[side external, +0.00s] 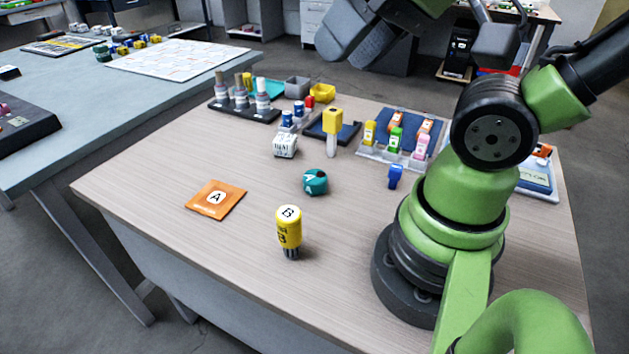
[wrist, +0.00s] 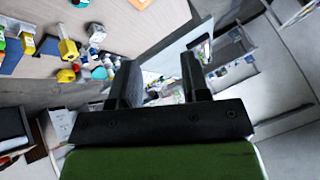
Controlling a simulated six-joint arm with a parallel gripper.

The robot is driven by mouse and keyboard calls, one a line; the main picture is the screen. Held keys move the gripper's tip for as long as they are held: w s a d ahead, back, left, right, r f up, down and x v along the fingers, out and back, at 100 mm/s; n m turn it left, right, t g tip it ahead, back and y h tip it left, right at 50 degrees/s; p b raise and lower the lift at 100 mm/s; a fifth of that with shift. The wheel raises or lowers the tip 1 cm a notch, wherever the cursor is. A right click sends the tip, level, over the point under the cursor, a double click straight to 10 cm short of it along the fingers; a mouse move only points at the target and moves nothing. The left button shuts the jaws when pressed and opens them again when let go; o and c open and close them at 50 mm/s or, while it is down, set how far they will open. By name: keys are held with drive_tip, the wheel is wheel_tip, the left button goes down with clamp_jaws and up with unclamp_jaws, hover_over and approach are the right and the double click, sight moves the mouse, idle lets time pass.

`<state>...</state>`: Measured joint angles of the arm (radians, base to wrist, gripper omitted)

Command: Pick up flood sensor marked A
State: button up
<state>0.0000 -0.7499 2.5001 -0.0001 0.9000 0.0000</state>
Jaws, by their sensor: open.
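A teal rounded piece (side external: 315,181) with a letter A on it sits near the middle of the wooden table. A flat orange square (side external: 216,198) with an A on a white disc lies to its left. A yellow cylinder (side external: 289,232) marked B stands upright in front of the teal piece, on dark prongs. I cannot tell by shape alone which A piece is the flood sensor. My gripper (wrist: 158,75) is open and empty in the wrist view, its two dark fingers apart. It is away from the A pieces, up high at the top of the side view.
A white block (side external: 285,146), a blue piece (side external: 395,176) and a yellow-headed tool (side external: 332,130) stand behind and beside the teal piece. Bottles in a dark rack (side external: 243,104) and a tray of coloured pieces (side external: 396,140) line the back. The table's front left is clear.

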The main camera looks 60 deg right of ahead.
drive_tip(key=shift+o, duration=0.2)
drive_tip(key=o, duration=0.7)
drive_tip(key=m+g+h, duration=0.2)
drive_tip(key=m+g, duration=0.1)
drive_tip(key=g, duration=0.4)
hover_over(315, 176)
wheel_tip(315, 176, down, 25)
drive_tip(key=shift+a+r, duration=0.1)
drive_tip(key=shift+f, duration=3)
